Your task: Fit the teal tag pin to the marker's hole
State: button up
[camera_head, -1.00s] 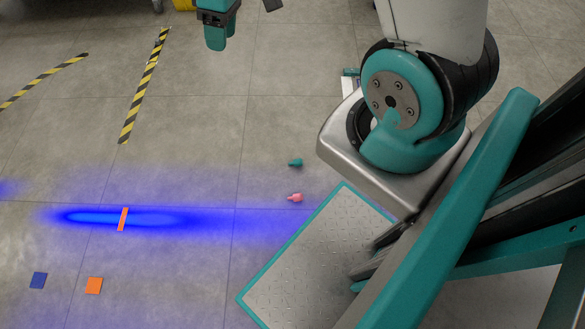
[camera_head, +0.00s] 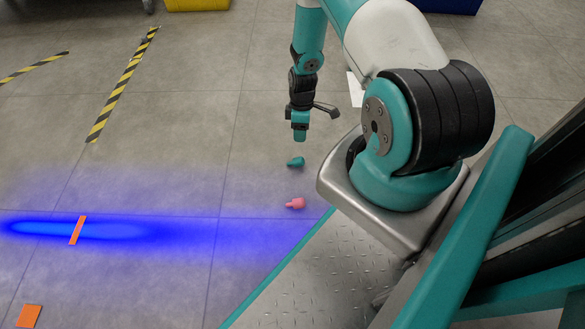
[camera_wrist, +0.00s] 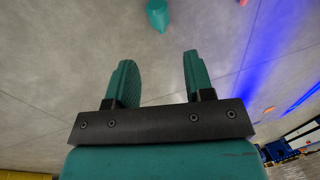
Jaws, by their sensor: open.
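The teal tag pin (camera_head: 296,162) lies on the grey floor in the head view. It also shows at the top of the wrist view (camera_wrist: 158,14), beyond the fingertips. My gripper (camera_head: 300,132) is above and just behind the pin in the head view, pointing down. In the wrist view its two teal fingers (camera_wrist: 158,68) are apart with nothing between them. The pin is not between the fingers. I cannot make out a marker with a hole in these frames.
A pink pin (camera_head: 296,204) lies close to the teal one. Blue light crosses the floor, with an orange strip (camera_head: 78,230) on it. An orange square (camera_head: 29,316) and striped tape (camera_head: 122,85) lie left. A white sheet (camera_head: 355,89) lies behind the arm. Floor around the pins is clear.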

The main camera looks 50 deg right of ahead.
aim_at(298, 159)
jog(key=b+x, duration=0.4)
jog(key=x, duration=0.4)
jog(key=shift+f, duration=0.15)
jog(key=b+x, duration=0.4)
jog(key=x, duration=0.1)
jog(key=shift+w+d+f+b, duration=0.1)
jog(key=shift+w+f+b, duration=0.05)
jog(key=shift+b, duration=0.15)
jog(key=c, duration=0.7)
